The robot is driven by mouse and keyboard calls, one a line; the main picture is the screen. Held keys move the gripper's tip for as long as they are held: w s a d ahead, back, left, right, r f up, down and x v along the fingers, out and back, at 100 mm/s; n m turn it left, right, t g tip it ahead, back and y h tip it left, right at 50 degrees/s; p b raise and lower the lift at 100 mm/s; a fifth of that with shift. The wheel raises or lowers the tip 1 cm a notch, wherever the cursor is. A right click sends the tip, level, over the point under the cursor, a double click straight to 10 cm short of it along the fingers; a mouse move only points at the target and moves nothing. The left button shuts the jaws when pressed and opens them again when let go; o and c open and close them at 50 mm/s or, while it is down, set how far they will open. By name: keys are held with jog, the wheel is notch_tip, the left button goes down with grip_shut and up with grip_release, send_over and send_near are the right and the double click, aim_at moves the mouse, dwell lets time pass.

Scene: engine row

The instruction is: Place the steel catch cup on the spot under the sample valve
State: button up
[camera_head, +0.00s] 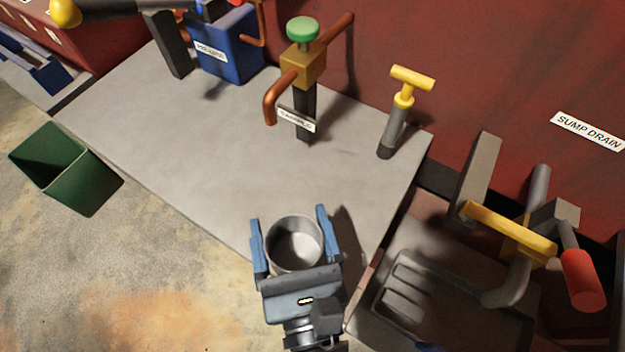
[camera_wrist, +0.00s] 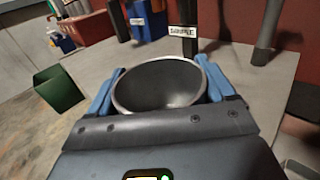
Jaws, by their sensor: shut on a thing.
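The steel catch cup (camera_head: 294,246) is a round, open-topped metal cup, upright and looking empty inside. My gripper (camera_head: 291,238) is shut on it, with a blue finger on each side. The cup also fills the middle of the wrist view (camera_wrist: 160,86). The sample valve (camera_head: 303,65) has a green knob, a brass body and a copper spout bent downward. Its label plate (camera_head: 296,119) hangs on a dark post. The cup is in front of the valve, nearer the front edge of the grey slab, and not under the spout. I cannot tell its height above the slab.
The grey slab (camera_head: 190,130) is bare between cup and valve. A yellow T-handle (camera_head: 411,78) stands right of the valve, and a blue box (camera_head: 229,45) left. A green bin (camera_head: 66,167) is on the floor at left. A sump drain valve with a red grip (camera_head: 580,278) is at right.

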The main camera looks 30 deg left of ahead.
jog(key=shift+w, duration=0.1)
jog(key=p+x, duration=0.1)
jog(key=x, duration=1.6)
jog(key=shift+w+p, duration=0.1)
jog(key=shift+p, duration=0.3)
jog(key=shift+w+a+f+b, duration=0.1)
jog(key=shift+f+b, duration=1.3)
jog(key=shift+f, duration=0.4)
jog(key=shift+f, duration=0.15)
jog(key=o, duration=0.9)
jog(key=shift+o, duration=0.2)
